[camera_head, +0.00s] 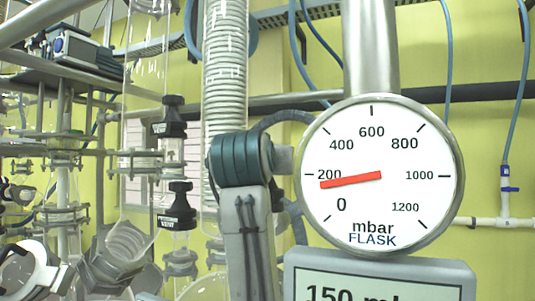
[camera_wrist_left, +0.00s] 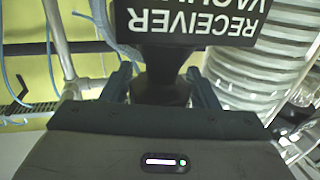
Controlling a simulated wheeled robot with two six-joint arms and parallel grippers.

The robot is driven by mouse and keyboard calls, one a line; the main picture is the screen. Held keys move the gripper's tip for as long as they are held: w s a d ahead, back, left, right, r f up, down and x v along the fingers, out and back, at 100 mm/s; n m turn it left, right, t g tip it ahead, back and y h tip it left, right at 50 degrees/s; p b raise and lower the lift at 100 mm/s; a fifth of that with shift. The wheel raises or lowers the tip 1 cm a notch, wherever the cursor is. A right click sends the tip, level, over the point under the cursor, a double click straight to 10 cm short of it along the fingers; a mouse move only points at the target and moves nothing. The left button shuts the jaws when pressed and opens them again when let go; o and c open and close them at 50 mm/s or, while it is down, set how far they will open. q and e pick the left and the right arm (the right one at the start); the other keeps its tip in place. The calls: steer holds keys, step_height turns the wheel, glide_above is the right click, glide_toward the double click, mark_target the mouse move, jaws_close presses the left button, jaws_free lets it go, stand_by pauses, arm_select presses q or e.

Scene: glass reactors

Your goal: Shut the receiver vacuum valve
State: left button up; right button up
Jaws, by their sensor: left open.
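The receiver vacuum valve (camera_wrist_left: 193,22) is a black block with white lettering, upside down at the top of the left wrist view. A dark neck (camera_wrist_left: 165,75) runs down from it. My left gripper (camera_wrist_left: 160,85) is open, with one dark finger on each side of the neck. Small gaps seem to show between fingers and neck; contact cannot be told. In the head view, my arm with a teal joint (camera_head: 240,158) rises in the middle; the gripper's fingertips and this valve cannot be made out there. My right gripper is not in view.
A round flask gauge (camera_head: 375,215) points a little below 200, above a display (camera_head: 380,280) reading 150. A coiled glass condenser (camera_head: 225,60) stands behind my arm. Black valves (camera_head: 173,115) stand on glassware to its left, the lower one (camera_head: 180,205) labelled vent.

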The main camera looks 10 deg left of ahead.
arm_select(q)
steer(key=c, duration=0.7)
steer(key=shift+h, duration=0.3)
steer(key=m+h+p, duration=0.1)
steer(key=m+h, duration=0.2)
steer(key=shift+d+h, duration=0.15)
steer(key=shift+h, duration=0.25)
steer(key=shift+s+d+m+g+h+p, duration=0.15)
steer(key=shift+m+g+h+p, duration=0.15)
steer(key=shift+m+g+h, duration=0.7)
steer(key=shift+w+d+m+g+h+p, duration=0.25)
steer(key=shift+m+h, duration=0.35)
steer(key=shift+h, duration=0.9)
steer(key=shift+s, duration=0.2)
steer(key=o, duration=0.7)
